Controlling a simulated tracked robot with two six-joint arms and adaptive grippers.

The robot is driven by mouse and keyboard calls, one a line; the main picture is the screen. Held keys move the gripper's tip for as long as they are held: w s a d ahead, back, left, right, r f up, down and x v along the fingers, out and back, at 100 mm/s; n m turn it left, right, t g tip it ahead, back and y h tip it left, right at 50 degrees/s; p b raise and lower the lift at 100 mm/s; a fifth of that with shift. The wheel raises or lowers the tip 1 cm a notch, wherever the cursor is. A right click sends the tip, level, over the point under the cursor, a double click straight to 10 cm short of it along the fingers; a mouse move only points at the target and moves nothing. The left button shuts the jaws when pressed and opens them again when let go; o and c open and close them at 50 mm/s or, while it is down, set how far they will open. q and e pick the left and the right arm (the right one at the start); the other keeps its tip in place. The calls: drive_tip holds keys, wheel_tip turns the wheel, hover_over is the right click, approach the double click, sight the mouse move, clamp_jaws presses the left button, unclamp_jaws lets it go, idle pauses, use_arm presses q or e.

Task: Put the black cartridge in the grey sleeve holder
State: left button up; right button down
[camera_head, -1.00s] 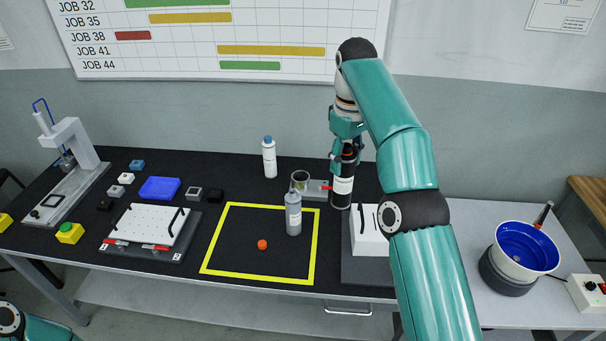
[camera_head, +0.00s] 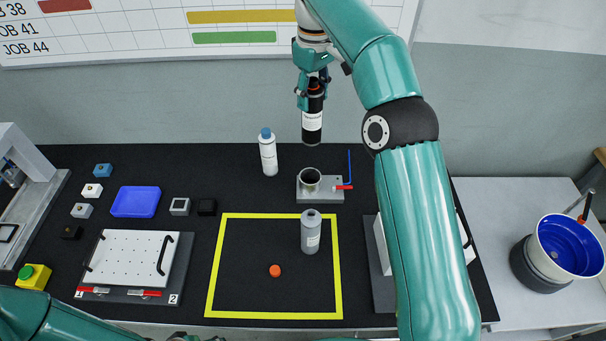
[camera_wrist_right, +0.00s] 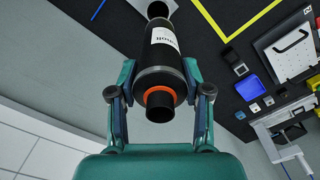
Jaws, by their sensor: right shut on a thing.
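The black cartridge (camera_head: 313,112) with a white label hangs upright in my right gripper (camera_head: 313,88), clear of the table. The gripper is shut on its upper part, near an orange ring. In the right wrist view the cartridge (camera_wrist_right: 163,68) sits between the two fingers (camera_wrist_right: 160,95). The grey sleeve holder (camera_head: 310,180), an open round sleeve on a grey base with a red and blue lever, stands on the black table below the cartridge. The sleeve looks empty. My left arm shows at the lower left; its gripper is not in view.
A white bottle with a blue cap (camera_head: 268,155) stands left of the holder. A grey bottle (camera_head: 310,235) and an orange cap (camera_head: 275,271) are within the yellow square (camera_head: 216,265). A blue tray (camera_head: 136,201) and small blocks lie left. A blue bowl (camera_head: 570,245) stands right.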

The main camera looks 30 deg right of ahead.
sight(312, 141)
drive_tip(key=shift+w+d, duration=0.1)
drive_tip(key=shift+w, duration=0.2)
drive_tip(key=shift+w+f, duration=0.15)
drive_tip(key=shift+f, duration=0.1)
wheel_tip(312, 141, down, 7)
drive_tip(key=b, duration=0.3)
drive_tip(key=shift+d+f+b, duration=0.1)
drive_tip(key=shift+d+b, duration=0.05)
drive_tip(key=shift+b, duration=0.25)
wheel_tip(312, 141, down, 7)
drive_tip(key=shift+r+b, duration=0.1)
drive_tip(key=shift+b, duration=0.35)
use_arm(q)
drive_tip(key=f, duration=0.4)
drive_tip(key=shift+w+d+f, duration=0.1)
drive_tip(key=shift+w+f, duration=0.25)
drive_tip(key=shift+w, duration=0.05)
use_arm(e)
wheel_tip(312, 141, down, 6)
drive_tip(key=shift+r, duration=0.25)
drive_tip(key=c, duration=0.5)
unclamp_jaws()
drive_tip(key=shift+s+f, duration=0.1)
drive_tip(key=shift+s, duration=0.1)
